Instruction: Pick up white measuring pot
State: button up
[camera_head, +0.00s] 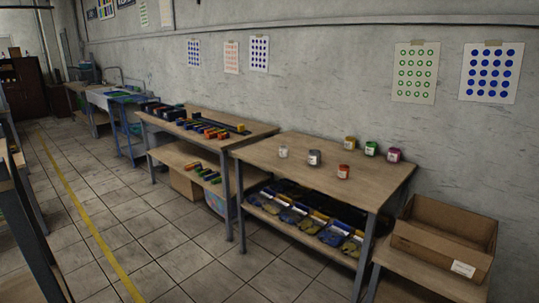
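A small whitish pot (282,152) stands at the left of the wooden table (290,173). It is the palest pot there, but it is too small for me to make out any measuring marks. A dark grey pot (314,158) with a pale label stands just right of it. An orange-red pot (344,172) stands nearer the front edge. Yellow (350,143), green (371,149) and magenta (394,155) pots stand toward the back right. All appear upright and apart. My gripper is not in view.
A lower shelf (262,213) holds trays with dark and yellowish contents. An open cardboard box (442,240) sits at the right. Another table (252,133) with coloured blocks adjoins on the left. Tiled floor (185,258) in front is clear. The wall stands behind.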

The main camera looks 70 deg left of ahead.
aim_at(283, 149)
jog(key=u, duration=0.45)
jog(key=i, duration=0.8)
jog(key=u, duration=0.8)
jog(key=i, duration=0.6)
jog(key=u, duration=0.8)
jog(key=i, duration=0.5)
jog(key=u, duration=0.65)
jog(key=i, duration=0.5)
jog(key=u, duration=0.7)
jog(key=i, duration=0.55)
jog(key=u, duration=0.85)
jog(key=i, duration=1)
jog(key=u, duration=0.45)
